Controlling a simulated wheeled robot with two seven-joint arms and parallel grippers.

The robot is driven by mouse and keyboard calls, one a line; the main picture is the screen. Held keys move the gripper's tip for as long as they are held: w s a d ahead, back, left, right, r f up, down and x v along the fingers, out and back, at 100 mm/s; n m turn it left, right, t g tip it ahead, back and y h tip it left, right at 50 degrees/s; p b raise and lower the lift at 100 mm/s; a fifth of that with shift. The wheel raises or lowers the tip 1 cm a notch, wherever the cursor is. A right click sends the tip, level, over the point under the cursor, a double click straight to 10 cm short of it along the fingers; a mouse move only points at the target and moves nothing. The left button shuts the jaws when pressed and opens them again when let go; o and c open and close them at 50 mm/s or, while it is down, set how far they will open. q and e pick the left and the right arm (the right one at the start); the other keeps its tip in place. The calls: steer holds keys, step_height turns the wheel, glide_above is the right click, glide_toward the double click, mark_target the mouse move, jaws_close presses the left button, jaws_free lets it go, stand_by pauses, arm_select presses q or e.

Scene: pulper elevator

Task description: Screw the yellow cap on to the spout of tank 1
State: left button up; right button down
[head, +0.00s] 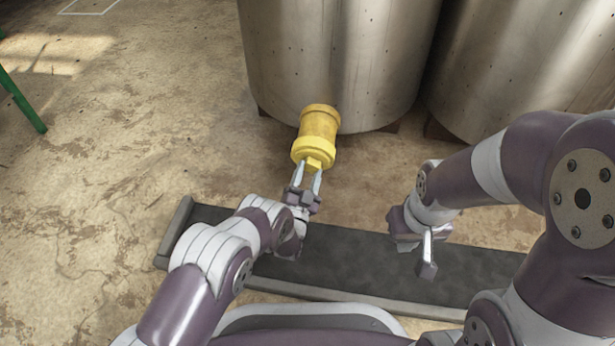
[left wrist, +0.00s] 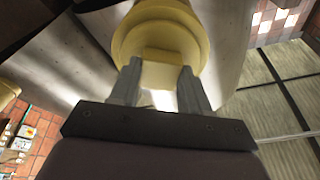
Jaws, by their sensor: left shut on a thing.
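The yellow cap (head: 315,150) is at the front of the left steel tank (head: 335,50), near its lower edge. Its square knob is between the two fingers of my left gripper (head: 305,186), which is shut on it. In the left wrist view the round, stepped yellow cap (left wrist: 165,30) is close ahead, its block between the fingertips (left wrist: 157,85). No tank number shows. My right gripper (head: 428,262) hangs apart from the tanks, with nothing visible in it; its opening is unclear.
A second steel tank (head: 530,70) stands close on the right. A low dark platform with a raised grey rim (head: 178,232) lies on the floor under my arms. A green leg (head: 20,102) is at the left edge. The concrete floor (head: 130,120) at left is clear.

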arm_select(q)
steer(key=m, duration=0.3)
steer(key=m+h+p, duration=0.1)
steer(key=m, duration=0.1)
steer(key=shift+r+m+g, duration=0.2)
steer(key=shift+m+g, duration=0.2)
steer(key=m+p, duration=0.1)
steer(key=m, duration=0.4)
steer(key=shift+m+g, duration=0.3)
steer(key=shift+g, duration=0.1)
steer(key=m+p, duration=0.1)
steer(key=m, duration=0.4)
steer(key=shift+g, duration=0.4)
steer(key=shift+s+f+m+y, duration=0.1)
steer(key=shift+f+m+y, duration=0.1)
steer(key=shift+m, duration=0.35)
steer(key=shift+s+f+m+y, duration=0.1)
steer(key=shift+f+m+y, duration=0.1)
steer(key=shift+m, duration=0.35)
steer(key=o, duration=1.2)
steer(key=shift+d+f, duration=0.1)
steer(key=shift+w, duration=0.15)
steer(key=o, duration=0.4)
steer(key=shift+w+r, duration=0.1)
steer(key=shift+r, duration=0.15)
steer(key=shift+o, duration=0.2)
